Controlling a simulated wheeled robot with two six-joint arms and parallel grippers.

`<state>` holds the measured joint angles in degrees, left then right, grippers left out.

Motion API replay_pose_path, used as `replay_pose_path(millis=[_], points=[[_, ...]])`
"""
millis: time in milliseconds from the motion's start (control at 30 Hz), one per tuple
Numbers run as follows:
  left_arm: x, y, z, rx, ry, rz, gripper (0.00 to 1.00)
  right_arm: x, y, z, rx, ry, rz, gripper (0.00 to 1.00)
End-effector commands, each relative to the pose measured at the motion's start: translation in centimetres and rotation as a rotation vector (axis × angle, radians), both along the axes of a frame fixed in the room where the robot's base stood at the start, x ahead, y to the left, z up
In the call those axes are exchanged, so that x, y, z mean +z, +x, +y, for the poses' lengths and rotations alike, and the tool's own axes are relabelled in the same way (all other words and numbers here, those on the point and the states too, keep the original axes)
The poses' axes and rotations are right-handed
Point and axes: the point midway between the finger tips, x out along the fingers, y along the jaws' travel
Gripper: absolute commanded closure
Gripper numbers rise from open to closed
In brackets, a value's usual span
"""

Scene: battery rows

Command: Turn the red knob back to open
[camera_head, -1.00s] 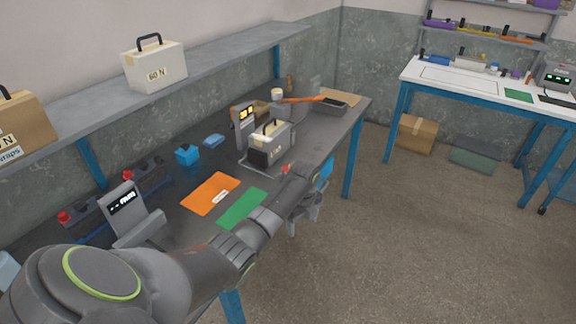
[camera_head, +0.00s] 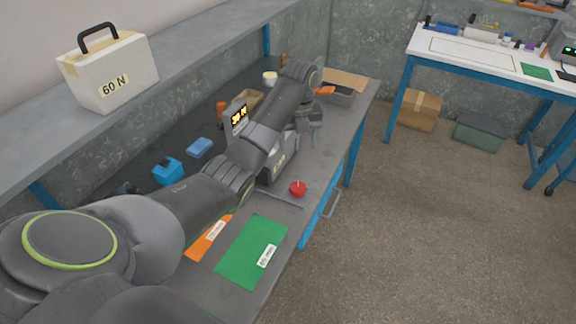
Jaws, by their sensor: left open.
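The red knob (camera_head: 298,187) shows at the right front edge of the dark workbench, at the end of a thin grey bar. My left arm reaches in from the lower left across the bench. My left gripper (camera_head: 315,138) points down beyond the knob, apart from it, and looks empty. Its jaws are open, though small in view. A grey device with a lit yellow display (camera_head: 237,118) stands behind my arm. The pale block (camera_head: 280,163) beside it is partly hidden by my arm. My right gripper is not in view.
A green mat (camera_head: 250,254) and orange mat (camera_head: 205,243) lie in front. A blue block (camera_head: 168,171) and a blue pad (camera_head: 199,147) sit on the left. A shelf holds a white box (camera_head: 118,80).

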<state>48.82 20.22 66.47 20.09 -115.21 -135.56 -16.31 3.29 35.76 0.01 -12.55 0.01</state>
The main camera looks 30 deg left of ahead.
Motion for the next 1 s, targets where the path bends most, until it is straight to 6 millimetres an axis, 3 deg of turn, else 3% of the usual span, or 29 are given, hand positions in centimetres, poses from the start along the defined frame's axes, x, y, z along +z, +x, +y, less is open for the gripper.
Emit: replay_pose_path(millis=[167, 433, 467, 567, 767, 1000], points=[[-0.8, 0.0, -0.1, -0.002, -0.001, 0.000, 0.32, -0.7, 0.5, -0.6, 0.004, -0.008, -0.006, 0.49], [-3.8, 0.0, -0.1, 0.000, -0.001, -0.001, 0.32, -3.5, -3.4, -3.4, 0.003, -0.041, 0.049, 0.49], [-4.2, -0.1, -0.1, 0.001, -0.002, 0.004, 0.32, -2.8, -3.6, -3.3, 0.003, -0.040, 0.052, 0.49], [-6.3, -0.2, -0.2, 0.001, -0.003, 0.005, 0.32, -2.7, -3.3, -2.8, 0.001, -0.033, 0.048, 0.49], [-10.6, -0.2, -0.3, 0.001, -0.003, 0.005, 0.32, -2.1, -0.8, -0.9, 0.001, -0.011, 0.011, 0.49], [-15.2, -0.2, -0.3, 0.000, -0.001, 0.003, 0.32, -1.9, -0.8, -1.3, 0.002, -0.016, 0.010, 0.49]])
